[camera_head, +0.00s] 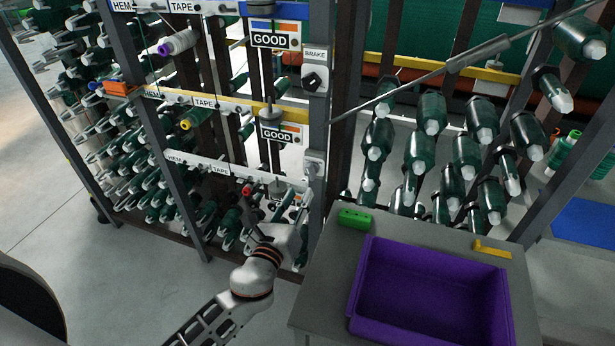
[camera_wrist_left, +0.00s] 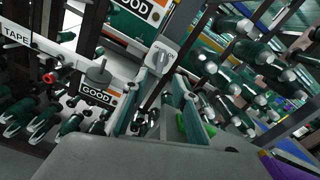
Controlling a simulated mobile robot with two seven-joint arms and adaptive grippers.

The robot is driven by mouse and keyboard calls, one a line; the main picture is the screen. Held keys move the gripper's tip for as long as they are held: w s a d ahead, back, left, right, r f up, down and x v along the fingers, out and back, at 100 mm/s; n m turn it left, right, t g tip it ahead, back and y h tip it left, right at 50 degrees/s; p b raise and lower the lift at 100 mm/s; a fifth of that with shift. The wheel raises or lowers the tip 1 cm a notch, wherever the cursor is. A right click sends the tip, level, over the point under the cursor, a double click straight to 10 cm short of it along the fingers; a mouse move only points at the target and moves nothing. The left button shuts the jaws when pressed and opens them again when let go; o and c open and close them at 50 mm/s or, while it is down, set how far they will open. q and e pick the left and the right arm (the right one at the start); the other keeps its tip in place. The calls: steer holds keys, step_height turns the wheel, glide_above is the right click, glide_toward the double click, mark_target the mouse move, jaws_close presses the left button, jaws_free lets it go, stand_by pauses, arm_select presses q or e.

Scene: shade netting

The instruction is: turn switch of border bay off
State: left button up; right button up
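A pale switch box with a knob (camera_head: 313,166) is on the dark post beside the lower rows. It also shows in the wrist view (camera_wrist_left: 161,57). Above it, a similar box under the BRAKE label has a black knob (camera_head: 312,80). No "border" label is readable, so I cannot tell which switch belongs to that bay. My left gripper (camera_head: 280,212) is low in front of the rack, below the pale switch box and apart from it. Its fingers look parted and empty, and they partly cover the lowest GOOD sign (camera_wrist_left: 97,92). My right gripper is out of view.
A grey table with a purple bin (camera_head: 430,290), a green block (camera_head: 355,219) and a yellow piece (camera_head: 492,249) stands to the right. Racks of green bobbins (camera_head: 425,140) rise behind it. A thin diagonal rod (camera_head: 420,75) crosses the upper right.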

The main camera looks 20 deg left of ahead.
mark_target(309, 175)
arm_select(q)
steer(key=shift+w+d+r, duration=0.1)
steer(key=shift+w+d, duration=0.05)
steer(key=shift+w, duration=3.8)
jaws_close()
